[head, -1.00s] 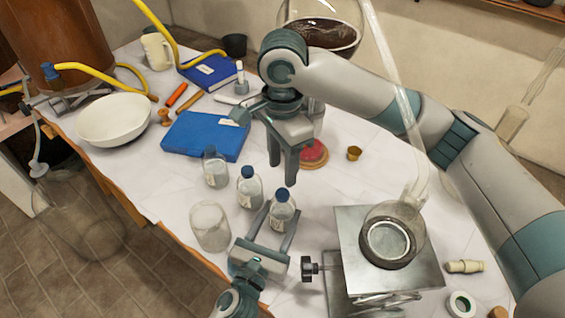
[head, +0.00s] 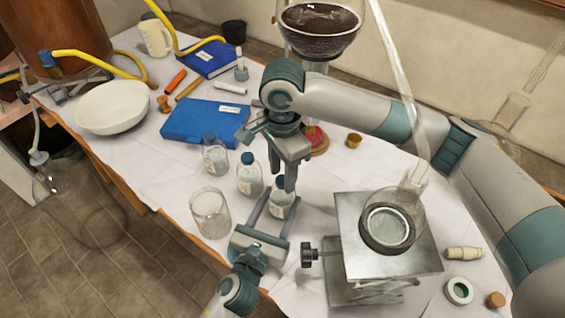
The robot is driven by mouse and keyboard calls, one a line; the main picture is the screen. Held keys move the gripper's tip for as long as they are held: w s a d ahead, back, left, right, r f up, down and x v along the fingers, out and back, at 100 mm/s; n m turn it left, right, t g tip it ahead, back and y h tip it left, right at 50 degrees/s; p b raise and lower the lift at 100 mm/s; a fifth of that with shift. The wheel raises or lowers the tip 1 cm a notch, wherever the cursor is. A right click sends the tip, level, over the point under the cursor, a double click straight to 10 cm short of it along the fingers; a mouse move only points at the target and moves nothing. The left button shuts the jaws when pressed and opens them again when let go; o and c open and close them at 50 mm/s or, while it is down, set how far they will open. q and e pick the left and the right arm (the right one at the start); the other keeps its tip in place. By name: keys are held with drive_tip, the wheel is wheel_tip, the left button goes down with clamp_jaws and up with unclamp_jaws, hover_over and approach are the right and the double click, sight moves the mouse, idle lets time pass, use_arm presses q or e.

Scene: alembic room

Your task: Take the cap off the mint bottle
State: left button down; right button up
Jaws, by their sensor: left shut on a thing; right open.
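Three clear bottles with blue caps stand in a slanting row on the white-topped table: a far one (head: 215,158), a middle one (head: 249,178) and a near one (head: 281,208). Their labels are too small to read, so I cannot tell which is mint. My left gripper (head: 274,207) is shut on the near bottle's body, from the front, and the bottle is upright with its cap (head: 281,183) on. My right gripper (head: 284,184) is open and points down at that cap, with a finger close beside it. It partly hides the cap, and I cannot tell whether they touch.
An empty glass beaker (head: 210,214) stands left of my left gripper. A blue case (head: 190,122) lies behind the bottles.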

drive_tip(key=shift+f, duration=0.25)
clamp_jaws()
